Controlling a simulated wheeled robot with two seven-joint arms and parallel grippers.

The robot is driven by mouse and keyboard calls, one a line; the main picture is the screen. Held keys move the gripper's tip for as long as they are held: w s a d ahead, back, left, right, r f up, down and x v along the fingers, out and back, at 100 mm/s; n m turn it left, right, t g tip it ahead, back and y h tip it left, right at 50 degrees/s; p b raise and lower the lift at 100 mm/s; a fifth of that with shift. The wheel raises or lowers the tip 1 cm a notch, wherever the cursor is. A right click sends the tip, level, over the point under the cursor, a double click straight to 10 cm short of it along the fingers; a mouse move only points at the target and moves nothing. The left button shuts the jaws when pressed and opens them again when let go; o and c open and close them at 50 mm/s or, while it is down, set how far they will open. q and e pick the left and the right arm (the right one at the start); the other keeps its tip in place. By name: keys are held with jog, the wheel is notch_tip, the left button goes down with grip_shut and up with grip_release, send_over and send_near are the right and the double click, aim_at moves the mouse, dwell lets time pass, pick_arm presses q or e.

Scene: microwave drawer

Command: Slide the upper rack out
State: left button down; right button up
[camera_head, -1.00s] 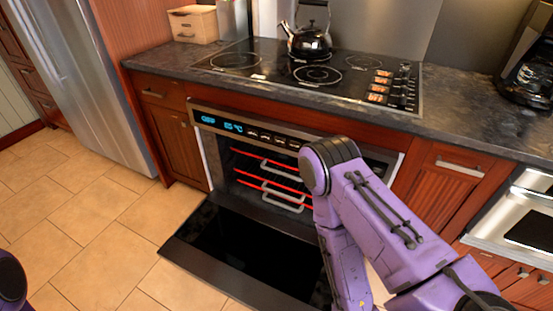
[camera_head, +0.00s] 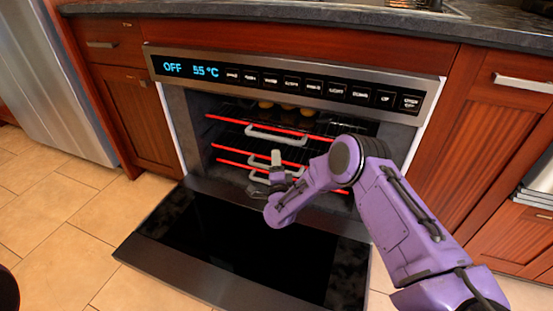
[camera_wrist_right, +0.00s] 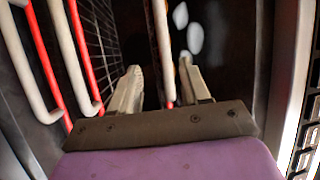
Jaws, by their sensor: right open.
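The upper rack (camera_head: 225,117) is inside the open oven, with a red front edge and a pale grey handle (camera_head: 275,135). The handle also shows in the wrist view (camera_wrist_right: 160,40). My right gripper (camera_head: 268,176) is open in front of the racks, with its fingers pointing into the oven. In the wrist view the upper handle lines up between the two fingertips (camera_wrist_right: 163,80). I cannot tell whether a finger touches it. My left gripper is not in view.
Lower racks with similar handles (camera_head: 258,162) sit just below. The oven door (camera_head: 230,250) lies folded down under my right arm. The control panel (camera_head: 285,83) is above the opening. Round items (camera_head: 288,107) rest on the upper rack.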

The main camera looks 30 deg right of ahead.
aim_at(276, 140)
jog(key=b+x, duration=0.3)
jog(key=x, duration=0.7)
jog(key=shift+w+d+r+b, duration=0.1)
jog(key=shift+d+r+b, duration=0.15)
jog(key=shift+b, duration=0.1)
jog(key=shift+w+d+r, duration=0.1)
jog(key=shift+w+r, duration=0.05)
jog(key=shift+w, duration=0.15)
grip_shut()
